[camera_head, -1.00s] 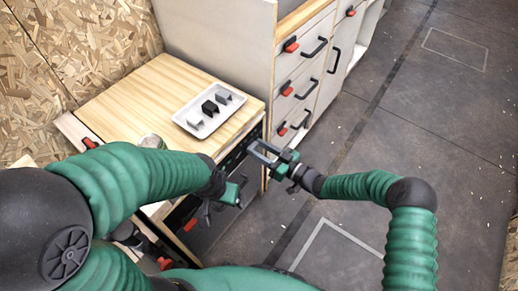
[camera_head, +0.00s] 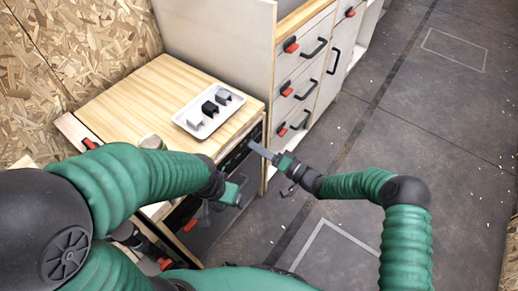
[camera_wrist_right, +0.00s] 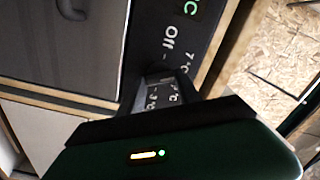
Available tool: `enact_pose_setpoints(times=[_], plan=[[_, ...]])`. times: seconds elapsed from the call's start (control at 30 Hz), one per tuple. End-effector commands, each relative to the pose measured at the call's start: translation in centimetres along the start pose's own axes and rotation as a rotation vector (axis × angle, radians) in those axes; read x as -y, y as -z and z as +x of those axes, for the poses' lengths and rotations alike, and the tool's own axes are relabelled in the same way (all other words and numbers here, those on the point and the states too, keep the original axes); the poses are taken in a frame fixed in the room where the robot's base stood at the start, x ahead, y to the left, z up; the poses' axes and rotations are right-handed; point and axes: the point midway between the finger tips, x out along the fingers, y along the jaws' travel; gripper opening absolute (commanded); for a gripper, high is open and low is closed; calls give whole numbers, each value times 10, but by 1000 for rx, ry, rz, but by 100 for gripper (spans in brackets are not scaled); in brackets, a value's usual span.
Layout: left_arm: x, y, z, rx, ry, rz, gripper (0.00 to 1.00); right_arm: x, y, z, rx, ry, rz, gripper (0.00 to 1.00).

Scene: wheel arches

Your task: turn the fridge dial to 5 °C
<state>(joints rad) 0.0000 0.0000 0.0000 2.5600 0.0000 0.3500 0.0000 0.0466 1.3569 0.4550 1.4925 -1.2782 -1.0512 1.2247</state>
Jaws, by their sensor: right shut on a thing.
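The fridge's dark front panel (camera_head: 236,155) faces right under the wooden worktop. In the right wrist view the panel (camera_wrist_right: 135,50) shows the printed marks "Off" and "7 °C", with more °C marks between my fingers. Part of a green readout (camera_wrist_right: 188,8) shows at the top edge; its number is out of frame. My right gripper (camera_head: 254,147) is at the panel, its fingertips (camera_wrist_right: 162,88) shut on the dial. The dial is mostly hidden by the fingers, so its setting cannot be read. My left gripper (camera_head: 232,195) hangs low before the fridge, its jaws unclear.
A white tray (camera_head: 180,119) with small grey and black blocks stands on the worktop (camera_head: 135,95). A jar (camera_head: 152,142) is beside my left arm. A drawer cabinet (camera_head: 305,85) with black handles and red latches stands behind my right gripper. The floor at right is clear.

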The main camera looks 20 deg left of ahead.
Motion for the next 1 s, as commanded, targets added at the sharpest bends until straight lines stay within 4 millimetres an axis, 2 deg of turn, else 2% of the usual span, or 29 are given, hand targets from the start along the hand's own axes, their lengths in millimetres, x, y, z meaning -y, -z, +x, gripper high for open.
enact_pose_setpoints(times=[0.7,1.0], plan=[[0,0,-2,0,0,0,81,-6,4,-2,-12,-6,670,0],[0,1,-2,0,0,0,81,-7,3,-2,-13,-6,887,0]])
